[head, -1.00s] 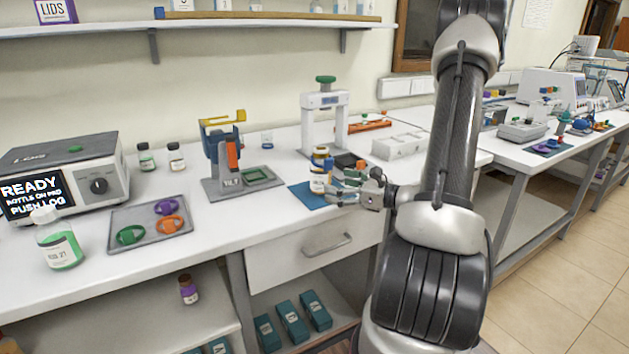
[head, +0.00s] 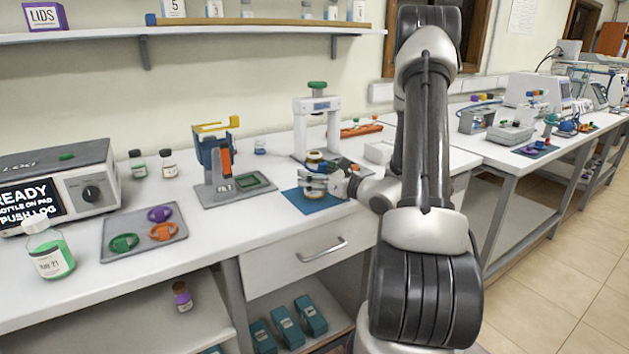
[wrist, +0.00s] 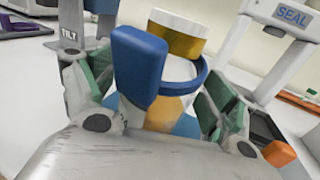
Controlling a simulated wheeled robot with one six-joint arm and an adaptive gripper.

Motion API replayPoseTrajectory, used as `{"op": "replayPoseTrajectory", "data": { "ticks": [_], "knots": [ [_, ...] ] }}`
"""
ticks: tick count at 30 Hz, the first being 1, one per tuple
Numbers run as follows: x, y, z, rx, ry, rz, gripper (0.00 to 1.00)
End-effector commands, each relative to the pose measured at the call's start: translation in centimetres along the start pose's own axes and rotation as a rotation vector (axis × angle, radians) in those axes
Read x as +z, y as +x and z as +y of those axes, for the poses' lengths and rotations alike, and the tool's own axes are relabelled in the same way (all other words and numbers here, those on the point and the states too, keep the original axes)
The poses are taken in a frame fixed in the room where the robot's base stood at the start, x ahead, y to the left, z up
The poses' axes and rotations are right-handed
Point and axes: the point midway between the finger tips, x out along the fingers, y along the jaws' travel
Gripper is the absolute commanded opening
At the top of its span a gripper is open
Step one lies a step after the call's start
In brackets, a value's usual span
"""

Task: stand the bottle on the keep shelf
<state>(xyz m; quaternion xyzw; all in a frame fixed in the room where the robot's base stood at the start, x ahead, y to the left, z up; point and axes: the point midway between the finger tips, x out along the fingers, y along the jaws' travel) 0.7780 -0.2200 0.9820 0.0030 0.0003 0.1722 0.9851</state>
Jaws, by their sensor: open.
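A blue ring with a thick blue tab (wrist: 139,65) passes around the bottle in the wrist view. My gripper (wrist: 158,100) is open, with its fingers on either side of the bottle and tab. I cannot tell whether they touch. A wall shelf (head: 200,27) runs above the bench; no keep label is readable.
The white SEAL press (head: 330,112) stands just behind the bottle, and the TILT stand (head: 217,165) is to its left. A grey tray (head: 140,243) with coloured rings and a READY instrument (head: 70,185) are further left.

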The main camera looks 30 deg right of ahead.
Motion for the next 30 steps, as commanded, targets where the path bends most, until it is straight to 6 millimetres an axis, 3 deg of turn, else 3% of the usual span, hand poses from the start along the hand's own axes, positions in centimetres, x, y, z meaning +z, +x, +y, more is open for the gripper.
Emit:
{"op": "replayPoseTrajectory", "data": {
  "ticks": [4,15,23,30],
  "knots": [
    [0.0,0.0,0.0,0.0,0.0,0.0,0.83],
    [0.1,0.0,0.0,0.001,-0.001,-0.001,0.17],
    [0.3,0.0,0.0,0.001,-0.002,-0.001,0.17],
    [3.3,0.0,0.0,0.001,-0.007,-0.004,0.17]
  ]
}}
